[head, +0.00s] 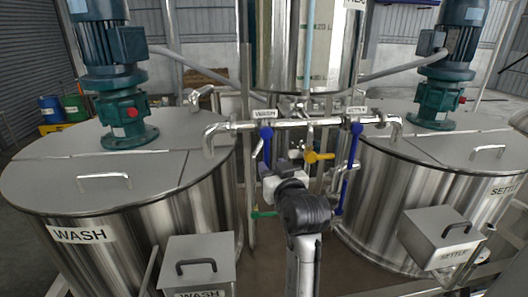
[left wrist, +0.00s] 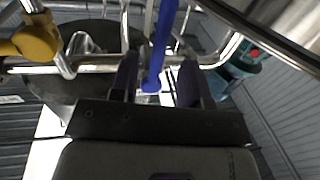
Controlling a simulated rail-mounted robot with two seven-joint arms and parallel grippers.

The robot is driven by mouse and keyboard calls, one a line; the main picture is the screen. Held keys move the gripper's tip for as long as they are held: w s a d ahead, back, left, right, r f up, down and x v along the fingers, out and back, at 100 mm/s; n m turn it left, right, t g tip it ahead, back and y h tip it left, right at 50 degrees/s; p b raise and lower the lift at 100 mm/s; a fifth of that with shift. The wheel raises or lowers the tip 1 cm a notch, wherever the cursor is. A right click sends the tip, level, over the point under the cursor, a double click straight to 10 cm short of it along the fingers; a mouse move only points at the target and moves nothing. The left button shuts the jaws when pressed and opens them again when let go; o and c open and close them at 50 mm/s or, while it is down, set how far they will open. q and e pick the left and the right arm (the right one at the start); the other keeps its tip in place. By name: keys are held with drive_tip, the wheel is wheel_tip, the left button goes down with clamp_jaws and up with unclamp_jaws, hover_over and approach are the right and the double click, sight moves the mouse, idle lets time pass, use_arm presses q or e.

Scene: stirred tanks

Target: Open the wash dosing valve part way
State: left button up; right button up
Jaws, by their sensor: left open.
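The wash dosing valve has a blue lever (head: 266,140) under the WASH label, on the cross pipe (head: 290,123) in the head view. The lever hangs down from the pipe. My left gripper (head: 268,172) is at its lower part, with my dark arm just below and to the right; its fingertips are hard to make out there. In the left wrist view, the blue lever (left wrist: 160,45) stands between the two dark fingers of the left gripper (left wrist: 157,75). The fingers are apart, with a gap visible on both sides of the lever. My right gripper is not in view.
A second blue lever (head: 352,150) hangs under the SETTLE label, and a yellow handle (head: 318,156) sits between the two. A green handle (head: 263,214) is lower down. The wash tank (head: 110,240) and settle tank (head: 400,190) flank the pipework.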

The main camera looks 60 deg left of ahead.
sight(268, 161)
use_arm(q)
drive_tip(key=shift+w+a+p, duration=0.2)
drive_tip(key=shift+a+p, duration=0.05)
drive_tip(key=shift+a, duration=0.85)
drive_tip(key=shift+w+a+p, duration=0.25)
drive_tip(key=shift+a+p, duration=0.05)
drive_tip(key=shift+a, duration=0.85)
drive_tip(key=shift+w+a+p, duration=0.2)
drive_tip(key=shift+a+p, duration=0.05)
drive_tip(key=shift+a, duration=0.85)
drive_tip(key=c, duration=0.7)
clamp_jaws()
